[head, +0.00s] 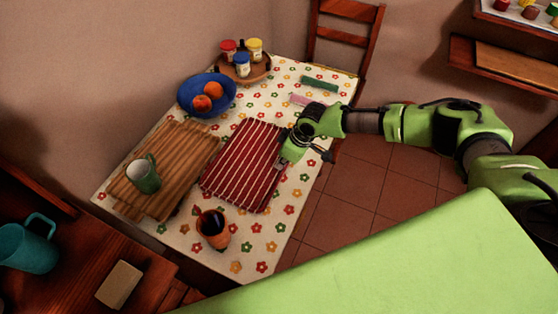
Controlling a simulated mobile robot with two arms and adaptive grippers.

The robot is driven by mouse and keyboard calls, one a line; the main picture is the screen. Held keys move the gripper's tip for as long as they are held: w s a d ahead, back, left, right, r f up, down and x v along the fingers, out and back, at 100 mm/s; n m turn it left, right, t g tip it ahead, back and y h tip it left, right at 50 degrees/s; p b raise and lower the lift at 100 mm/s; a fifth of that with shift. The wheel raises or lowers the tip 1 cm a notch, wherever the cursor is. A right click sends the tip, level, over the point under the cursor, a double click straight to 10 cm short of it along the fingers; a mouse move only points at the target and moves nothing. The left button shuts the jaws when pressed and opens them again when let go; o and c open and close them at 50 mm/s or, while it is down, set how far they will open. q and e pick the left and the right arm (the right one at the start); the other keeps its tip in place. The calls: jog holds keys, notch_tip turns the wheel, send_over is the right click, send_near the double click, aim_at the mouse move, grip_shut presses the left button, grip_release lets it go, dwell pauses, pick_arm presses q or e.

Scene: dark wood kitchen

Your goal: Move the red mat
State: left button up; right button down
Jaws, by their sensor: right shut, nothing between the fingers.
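The red mat (240,168) has thin white stripes and lies flat on the flowered tablecloth (262,226), in the middle of the table. My right gripper (283,160) is at the mat's right edge, over or touching it; I cannot tell which. It is shut and holds nothing. The gripper hides part of the mat's right side. My left gripper is not in view.
A wooden board (178,161) with a green mug (144,176) lies left of the mat. A blue fruit bowl (190,101) and a jar tray (262,73) stand behind. A chair (345,36) is at the far end.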

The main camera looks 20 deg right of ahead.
aim_at(303, 177)
jog(key=s+d+p, duration=0.3)
jog(key=s+d, duration=0.3)
jog(key=shift+r+p, duration=0.1)
jog(key=shift+p, duration=0.2)
jog(key=shift+s+d, duration=0.15)
jog(key=shift+s, duration=0.05)
